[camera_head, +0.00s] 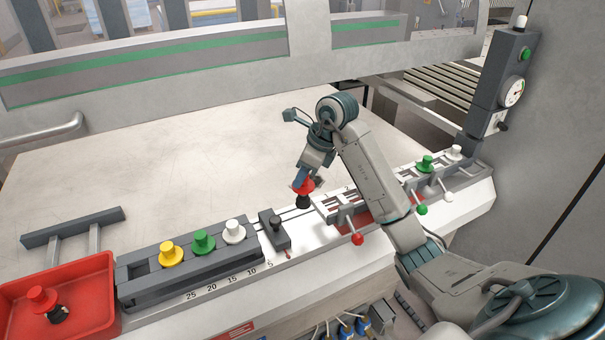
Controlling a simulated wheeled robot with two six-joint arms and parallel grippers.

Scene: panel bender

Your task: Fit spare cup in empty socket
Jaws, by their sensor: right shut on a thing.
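My right gripper (304,181) is shut on a red cup (303,187) with a black lower end. It holds the cup upright or nearly so over the rail, left of the clamp with the red-balled lever (357,239). I cannot tell whether the black end touches the rail. A light slotted holder (336,206) at that lever shows no cup, but my forearm hides part of the row. A green cup (426,163) and a white cup (456,152) stand further right along the row. My left gripper is not in view.
A red tray (105,290) at lower left holds another red cup (43,299) with a black part. A dark rack (135,290) holds yellow, green and white cups. A black stop block (275,232) stands beside it. The pale table (150,165) behind is clear.

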